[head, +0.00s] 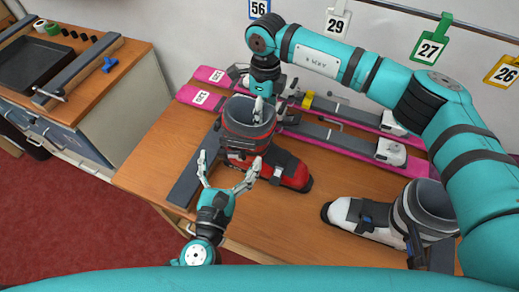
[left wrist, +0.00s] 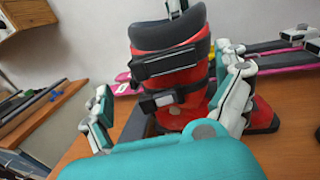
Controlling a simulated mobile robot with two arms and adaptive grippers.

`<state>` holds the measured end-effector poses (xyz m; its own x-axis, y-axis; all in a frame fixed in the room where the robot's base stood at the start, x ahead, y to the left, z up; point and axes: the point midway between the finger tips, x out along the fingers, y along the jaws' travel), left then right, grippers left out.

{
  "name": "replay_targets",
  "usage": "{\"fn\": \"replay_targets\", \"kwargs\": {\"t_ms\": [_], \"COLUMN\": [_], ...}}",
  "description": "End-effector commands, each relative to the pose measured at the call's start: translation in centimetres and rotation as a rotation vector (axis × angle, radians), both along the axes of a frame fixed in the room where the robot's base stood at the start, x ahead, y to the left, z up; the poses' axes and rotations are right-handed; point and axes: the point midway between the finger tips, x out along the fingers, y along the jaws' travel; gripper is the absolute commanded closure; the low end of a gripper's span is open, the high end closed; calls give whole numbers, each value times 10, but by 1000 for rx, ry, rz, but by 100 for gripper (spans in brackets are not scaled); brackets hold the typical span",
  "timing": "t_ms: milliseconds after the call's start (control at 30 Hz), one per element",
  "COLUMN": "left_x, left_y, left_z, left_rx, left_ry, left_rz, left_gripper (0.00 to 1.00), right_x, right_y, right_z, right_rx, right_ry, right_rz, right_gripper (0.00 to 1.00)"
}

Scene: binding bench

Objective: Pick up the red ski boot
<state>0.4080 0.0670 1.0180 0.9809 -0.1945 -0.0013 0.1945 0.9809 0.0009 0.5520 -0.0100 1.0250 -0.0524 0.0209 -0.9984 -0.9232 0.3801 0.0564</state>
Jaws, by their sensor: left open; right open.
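The red ski boot (head: 287,167) stands upright on the wooden bench, its toe to the right in the head view. Its black-and-red cuff and buckle straps fill the middle of the left wrist view (left wrist: 180,84). My left gripper (head: 230,160) is open at the near side of the cuff. In the left wrist view its fingers (left wrist: 166,82) spread to either side of the boot; contact cannot be made out. My right gripper (head: 262,100) is open, pointing down at the boot's top opening; its fingertips are partly hidden there.
A grey-and-white boot (head: 365,216) stands at the right of the bench (head: 158,158). Pink skis with bindings (head: 390,151) lie behind the red boot. A dark grey bar (head: 190,180) lies left of the boot. A side cabinet (head: 110,85) holds a black tray.

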Motion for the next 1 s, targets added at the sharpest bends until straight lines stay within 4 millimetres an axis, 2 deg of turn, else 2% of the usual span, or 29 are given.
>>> {"fn": "replay_targets", "kwargs": {"t_ms": [100, 233, 633, 900, 1000], "left_x": [17, 28, 32, 32, 32], "left_y": [-4, -6, -6, -6, -6], "left_z": [0, 0, 0, 0, 0], "left_rx": [-1, -1, 0, 0, 0], "left_ry": [-2, -1, 1, 1, 0], "left_rz": [0, -1, 0, 0, 0], "left_gripper": [0, 0, 1, 37, 50], "right_x": [-1, -1, -2, -1, -1], "right_y": [0, 1, 1, 1, 1], "right_z": [-17, -28, -32, -32, -32], "right_rx": [-1, 0, 0, 0, 0], "right_ry": [1, 1, -1, -1, -1], "right_rz": [0, 0, 1, 1, 1], "right_gripper": [54, 54, 55, 91, 100]}}
